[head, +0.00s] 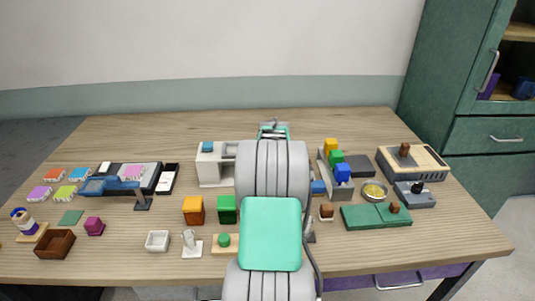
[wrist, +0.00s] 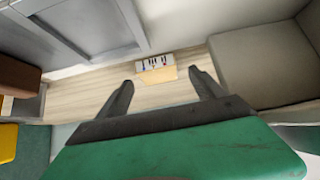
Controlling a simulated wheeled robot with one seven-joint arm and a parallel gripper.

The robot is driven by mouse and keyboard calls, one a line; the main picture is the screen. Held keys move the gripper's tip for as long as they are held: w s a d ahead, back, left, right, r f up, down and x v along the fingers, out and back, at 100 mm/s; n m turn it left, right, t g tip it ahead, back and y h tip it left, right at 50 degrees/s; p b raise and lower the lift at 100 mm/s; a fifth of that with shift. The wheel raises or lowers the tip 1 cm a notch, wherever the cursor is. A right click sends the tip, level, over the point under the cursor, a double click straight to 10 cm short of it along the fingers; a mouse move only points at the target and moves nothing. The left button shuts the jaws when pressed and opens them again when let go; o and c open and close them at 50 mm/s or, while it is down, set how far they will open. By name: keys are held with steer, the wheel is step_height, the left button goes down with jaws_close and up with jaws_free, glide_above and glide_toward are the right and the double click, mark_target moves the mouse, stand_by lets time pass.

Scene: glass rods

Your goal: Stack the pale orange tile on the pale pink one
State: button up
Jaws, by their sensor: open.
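My gripper (head: 273,126) is over the far middle of the table in the head view, past my raised arm. In the wrist view my gripper (wrist: 161,85) has its two dark fingers spread, with nothing held. A small pale orange piece (wrist: 157,75) with a white, dark-marked side shows beyond the fingers; I cannot tell if it is a tile. In the head view an orange tile (head: 54,174) lies at the far left of the table. A pink tile (head: 132,171) lies on a dark flat thing, right of it. A pinkish-purple tile (head: 39,194) lies at the left.
A blue tile (head: 79,174) and a yellow-green tile (head: 65,191) lie among the left tiles. A blue stand-like device (head: 110,187) is close to the pink tile. A brown box (head: 55,244) stands front left. My arm hides the table's middle.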

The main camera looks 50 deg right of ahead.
steer(key=shift+x, duration=1)
steer(key=shift+r, duration=0.1)
jaws_close()
